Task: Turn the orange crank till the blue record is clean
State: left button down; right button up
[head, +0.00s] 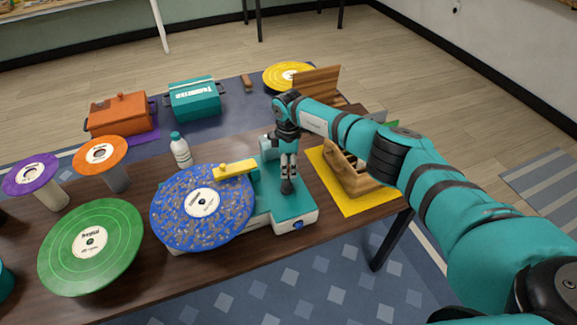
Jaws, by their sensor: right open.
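The blue record (196,222) lies flat on a teal and white cleaning machine (290,214) near the table's front. Brown and grey specks cover much of its blue surface around the white label. A yellow arm (236,170) on the machine reaches over the record's far edge. My right gripper (287,186) points down over the machine's teal top, to the right of the record, and is open. I cannot make out an orange crank; the gripper hides part of the machine's top. My left gripper is not in view.
A green record (90,246) lies left of the machine. Purple (30,172) and orange (101,153) records sit on stands. A white bottle (180,151) stands behind the blue record. A wooden rack (350,172) on a yellow mat stands to the right.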

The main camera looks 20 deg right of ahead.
aim_at(289, 165)
notch_tip(289, 165, up, 11)
dwell(0.3)
dwell(1.1)
